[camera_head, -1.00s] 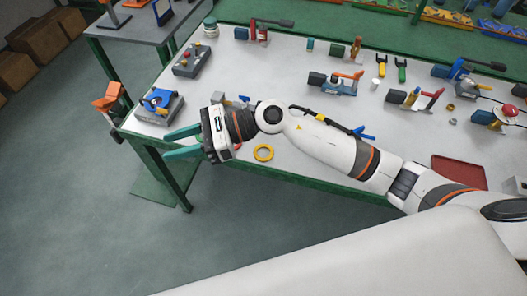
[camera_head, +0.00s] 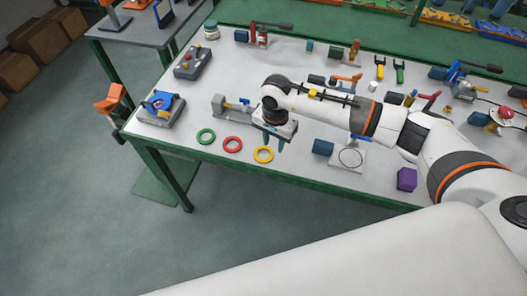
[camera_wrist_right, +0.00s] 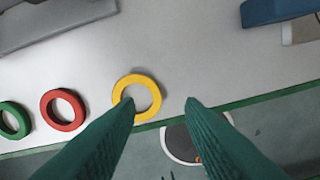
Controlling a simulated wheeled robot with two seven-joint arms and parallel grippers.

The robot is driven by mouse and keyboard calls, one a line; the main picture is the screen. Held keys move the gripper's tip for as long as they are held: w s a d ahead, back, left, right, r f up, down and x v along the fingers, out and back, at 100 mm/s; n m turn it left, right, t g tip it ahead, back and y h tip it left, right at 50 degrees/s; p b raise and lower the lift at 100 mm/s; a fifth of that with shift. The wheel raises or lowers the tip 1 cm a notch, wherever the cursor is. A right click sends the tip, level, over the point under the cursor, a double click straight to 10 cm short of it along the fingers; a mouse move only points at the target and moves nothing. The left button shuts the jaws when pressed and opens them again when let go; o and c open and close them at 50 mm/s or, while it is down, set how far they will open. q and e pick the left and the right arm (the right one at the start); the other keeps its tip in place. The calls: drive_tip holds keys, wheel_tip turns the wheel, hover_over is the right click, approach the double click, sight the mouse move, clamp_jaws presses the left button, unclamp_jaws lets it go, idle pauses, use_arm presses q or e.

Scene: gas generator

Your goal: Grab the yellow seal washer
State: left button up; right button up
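The yellow seal washer (camera_head: 263,154) lies flat near the front edge of the white table, at the right end of a row with a red washer (camera_head: 232,144) and a green washer (camera_head: 206,136). In the right wrist view the yellow washer (camera_wrist_right: 137,97) sits beyond my left-hand fingertip, which overlaps its lower rim. My right gripper (camera_head: 274,142) is open and empty, pointing down beside the washer; its fingers (camera_wrist_right: 160,102) are spread wide in the wrist view. I cannot tell its exact height above the table. My left gripper is not in view.
A grey vise-like fixture (camera_head: 235,106) stands behind the washers. A blue block (camera_head: 322,148), a white plate with a ring (camera_head: 351,158) and a purple block (camera_head: 407,179) lie to the right. The green table edge (camera_head: 290,181) runs close in front.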

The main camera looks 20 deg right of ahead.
sight(270, 157)
drive_tip(key=f+p, duration=0.1)
drive_tip(key=f, duration=0.1)
drive_tip(key=a+f+p, duration=0.1)
drive_tip(key=f, duration=0.2)
drive_tip(key=shift+s, duration=0.15)
drive_tip(key=shift+f, duration=0.25)
drive_tip(key=shift+c, duration=0.3)
clamp_jaws()
